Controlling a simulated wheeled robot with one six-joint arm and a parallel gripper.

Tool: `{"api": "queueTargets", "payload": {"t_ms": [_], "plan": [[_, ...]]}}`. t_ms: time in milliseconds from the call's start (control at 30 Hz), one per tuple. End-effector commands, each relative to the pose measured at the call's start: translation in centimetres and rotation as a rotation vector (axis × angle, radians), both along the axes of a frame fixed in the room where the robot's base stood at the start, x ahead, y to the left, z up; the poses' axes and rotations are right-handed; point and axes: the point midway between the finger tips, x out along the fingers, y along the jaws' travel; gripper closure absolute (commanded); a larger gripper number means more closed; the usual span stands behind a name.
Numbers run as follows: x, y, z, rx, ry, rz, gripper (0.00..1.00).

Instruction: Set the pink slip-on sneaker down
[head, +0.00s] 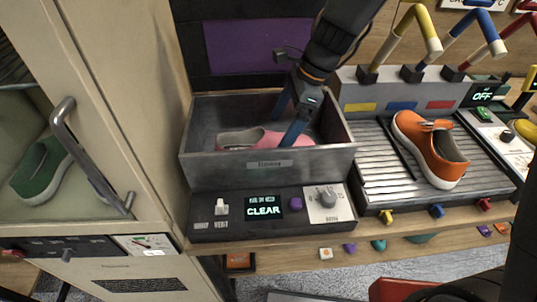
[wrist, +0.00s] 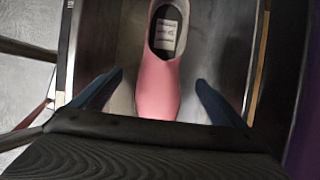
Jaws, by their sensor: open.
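The pink slip-on sneaker (head: 250,138) lies inside the grey open-topped metal bin (head: 270,168) in the head view. The bin's front wall hides its lower part. In the wrist view the sneaker (wrist: 158,80) has its toe toward me and its opening away. My gripper (head: 290,120) reaches down into the bin at the sneaker's right end. Its two blue fingers (wrist: 158,90) stand apart on either side of the toe, with gaps showing on both sides in the wrist view. The gripper is open.
A control panel reading CLEAR (head: 263,208) fronts the bin. An orange sneaker (head: 430,148) sits on the ribbed rack (head: 385,175) to the right. A green shoe (head: 42,168) is behind the glass of the cabinet (head: 140,100) at left. Colored pipes (head: 415,40) rise behind the rack.

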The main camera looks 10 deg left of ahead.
Motion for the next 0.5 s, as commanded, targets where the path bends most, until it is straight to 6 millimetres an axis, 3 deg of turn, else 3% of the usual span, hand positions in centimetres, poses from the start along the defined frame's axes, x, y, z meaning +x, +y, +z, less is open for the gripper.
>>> {"api": "queueTargets", "payload": {"t_ms": [500], "plan": [[-0.5, 2.2, -4.6, -0.002, 0.004, 0.001, 0.05]]}}
